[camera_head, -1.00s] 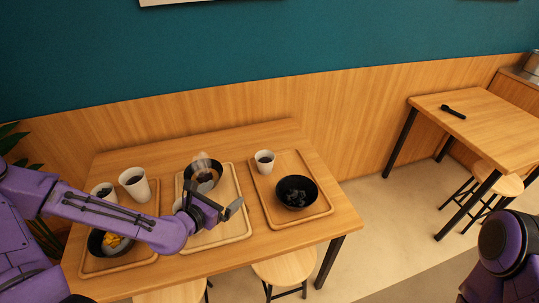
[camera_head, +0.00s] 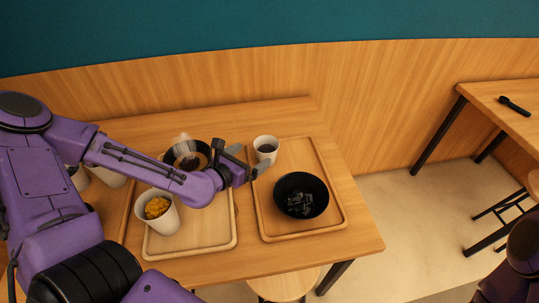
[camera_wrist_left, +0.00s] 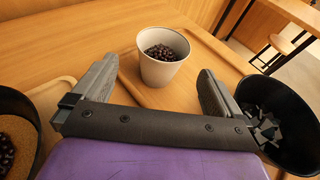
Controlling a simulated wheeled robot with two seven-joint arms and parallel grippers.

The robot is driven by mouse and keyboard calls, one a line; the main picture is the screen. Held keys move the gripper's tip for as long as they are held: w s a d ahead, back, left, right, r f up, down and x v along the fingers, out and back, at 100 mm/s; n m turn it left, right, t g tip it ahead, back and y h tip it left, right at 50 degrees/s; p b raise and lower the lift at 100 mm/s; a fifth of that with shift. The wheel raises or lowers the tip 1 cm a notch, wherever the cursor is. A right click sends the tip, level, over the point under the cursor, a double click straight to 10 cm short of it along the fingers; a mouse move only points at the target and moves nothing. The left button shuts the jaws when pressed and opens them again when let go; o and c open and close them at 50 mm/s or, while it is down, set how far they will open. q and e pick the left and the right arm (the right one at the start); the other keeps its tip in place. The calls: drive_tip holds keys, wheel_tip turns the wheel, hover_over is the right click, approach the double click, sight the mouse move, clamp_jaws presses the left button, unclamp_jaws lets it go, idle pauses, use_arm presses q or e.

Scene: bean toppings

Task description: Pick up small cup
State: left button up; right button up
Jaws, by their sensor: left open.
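The small white cup (camera_head: 266,155), filled with dark beans, stands upright at the left back of the right tray. It also shows in the left wrist view (camera_wrist_left: 160,73), top centre, ahead of the fingers. My left gripper (camera_head: 250,162) is open and beside the cup in the head view. In the left wrist view my left gripper's fingers (camera_wrist_left: 158,95) are spread wide to either side of the cup, with nothing held. My right gripper is not in view.
A black bowl (camera_head: 301,180) with dark cubes sits on the right tray (camera_head: 335,215). A white cup with orange chunks (camera_head: 170,224) is on the middle tray (camera_head: 215,243). Another dark bowl (camera_head: 187,153) is behind my left arm. A stool (camera_head: 290,285) stands in front of the table.

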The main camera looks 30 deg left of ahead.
sight(273, 142)
use_arm(q)
drive_tip(key=x, duration=0.8)
drive_tip(key=shift+w+d+r, duration=0.15)
drive_tip(key=shift+w+d, duration=0.05)
drive_tip(key=shift+w, duration=0.05)
drive_tip(key=shift+s, duration=0.1)
drive_tip(key=c, duration=1)
